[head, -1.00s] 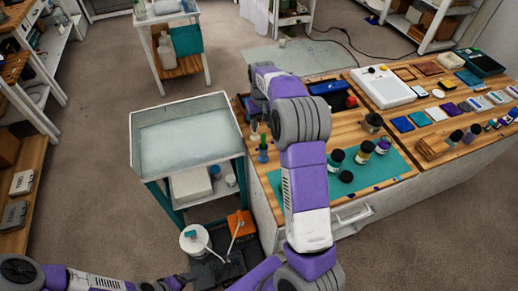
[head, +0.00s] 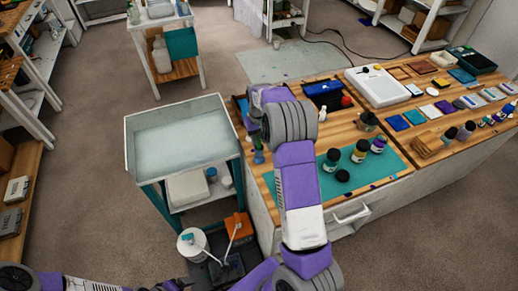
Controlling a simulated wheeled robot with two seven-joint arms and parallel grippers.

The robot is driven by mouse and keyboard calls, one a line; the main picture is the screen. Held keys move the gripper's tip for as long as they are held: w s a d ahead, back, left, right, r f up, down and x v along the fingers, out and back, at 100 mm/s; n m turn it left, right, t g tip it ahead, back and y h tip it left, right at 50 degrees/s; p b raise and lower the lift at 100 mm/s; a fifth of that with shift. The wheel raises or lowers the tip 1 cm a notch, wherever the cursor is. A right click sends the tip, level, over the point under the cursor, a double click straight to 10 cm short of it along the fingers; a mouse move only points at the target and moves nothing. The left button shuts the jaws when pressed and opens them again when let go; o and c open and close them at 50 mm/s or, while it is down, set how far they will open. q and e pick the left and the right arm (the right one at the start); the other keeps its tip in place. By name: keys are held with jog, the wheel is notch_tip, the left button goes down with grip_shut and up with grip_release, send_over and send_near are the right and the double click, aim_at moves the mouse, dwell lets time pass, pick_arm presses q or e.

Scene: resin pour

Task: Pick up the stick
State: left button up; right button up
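I cannot make out the stick for certain in the head view; my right arm covers part of the workbench's left end. My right gripper (head: 254,128) is over that end of the workbench (head: 325,215), close to small bottles with green and blue tops (head: 259,156). It is small and mostly hidden by its own arm, so I cannot tell whether its fingers are open or hold anything. My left arm comes in at the bottom left edge, and its gripper is out of the picture.
Dark-lidded jars (head: 360,150) stand on a teal mat (head: 395,165). A white scale (head: 378,87) and colour samples lie farther back. Left of the bench is a cart with a pale tray top (head: 183,135). A white pot (head: 192,243) and orange box (head: 238,224) are low beside it.

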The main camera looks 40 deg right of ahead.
grip_shut()
jog(key=shift+r, duration=0.1)
